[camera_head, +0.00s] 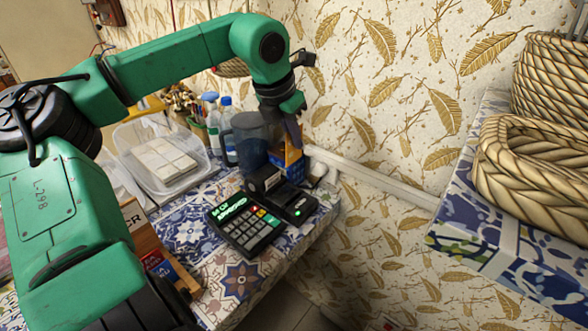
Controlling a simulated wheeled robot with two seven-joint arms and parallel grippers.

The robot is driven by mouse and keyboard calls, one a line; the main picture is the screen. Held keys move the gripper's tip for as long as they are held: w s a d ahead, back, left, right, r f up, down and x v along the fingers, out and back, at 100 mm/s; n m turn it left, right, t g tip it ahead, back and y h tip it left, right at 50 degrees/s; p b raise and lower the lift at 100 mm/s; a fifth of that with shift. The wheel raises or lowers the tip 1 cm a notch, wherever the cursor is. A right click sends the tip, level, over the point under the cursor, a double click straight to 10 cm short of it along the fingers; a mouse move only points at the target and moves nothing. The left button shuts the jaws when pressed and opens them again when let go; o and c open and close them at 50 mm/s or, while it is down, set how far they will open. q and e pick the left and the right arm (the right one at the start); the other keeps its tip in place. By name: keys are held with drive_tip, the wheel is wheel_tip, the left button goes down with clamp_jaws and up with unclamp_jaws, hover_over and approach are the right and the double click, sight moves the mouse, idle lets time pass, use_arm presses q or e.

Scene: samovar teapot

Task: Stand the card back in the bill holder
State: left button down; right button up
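My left gripper (293,128) points down at the back of the tiled counter, above a small blue and orange box (287,160). Its fingers overlap and show only as a thin dark shape, so I cannot tell how far they are apart or whether they hold a card. I cannot clearly make out the card or the bill holder. At the lower left, a wooden stand (183,280) with blue and red printed pieces (162,264) is partly hidden by my arm. My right gripper is not in view.
A card terminal (245,222) and a black device (293,203) stand near the counter's right edge. Behind are a dark jug (250,140), bottles (213,122) and a clear tub (135,150). Woven baskets (535,160) stand on a patterned surface (475,225) at right.

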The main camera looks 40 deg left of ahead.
use_arm(q)
wheel_tip(320, 180, up, 6)
drive_tip(key=shift+r+p, duration=0.15)
drive_tip(key=shift+p, duration=0.45)
wheel_tip(320, 180, up, 4)
drive_tip(key=p, duration=0.4)
drive_tip(key=shift+r, duration=0.1)
drive_tip(key=shift+a, duration=0.1)
